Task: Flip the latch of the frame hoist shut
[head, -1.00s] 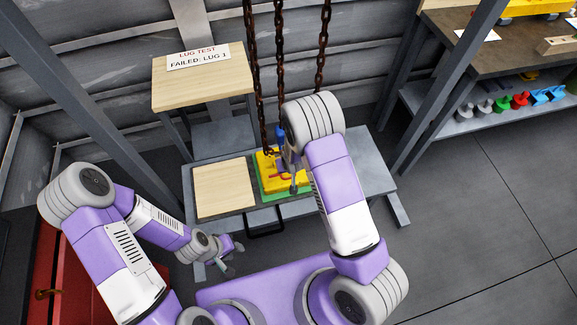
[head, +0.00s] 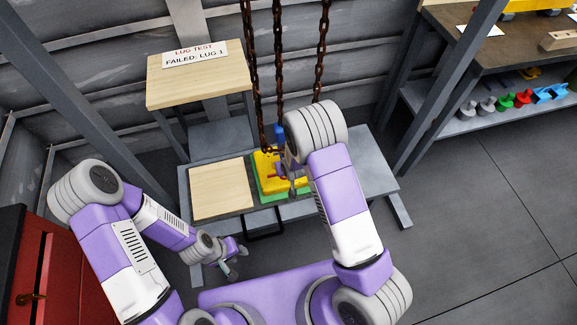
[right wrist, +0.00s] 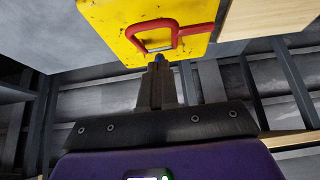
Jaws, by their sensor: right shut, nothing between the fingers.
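The yellow plate (head: 263,161) of the frame hoist sits on a green base, with rusty chains (head: 280,65) above it. A red latch (head: 277,177) shows small on the plate, partly hidden by my right arm. In the right wrist view the latch (right wrist: 178,33) is a red bent bar on the yellow plate (right wrist: 113,20). My right gripper (right wrist: 159,65) is shut and empty, its tips close to the latch; I cannot tell if they touch it. My left gripper (head: 238,262) is open and empty, low in front of the bench, away from the hoist.
A grey bench (head: 355,178) carries the hoist plate and a wooden board (head: 218,188). A wooden stand with a sign (head: 195,54) is behind. A red cabinet (head: 50,275) is at left. A shelf (head: 465,122) with coloured parts is at right. The right-hand floor is clear.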

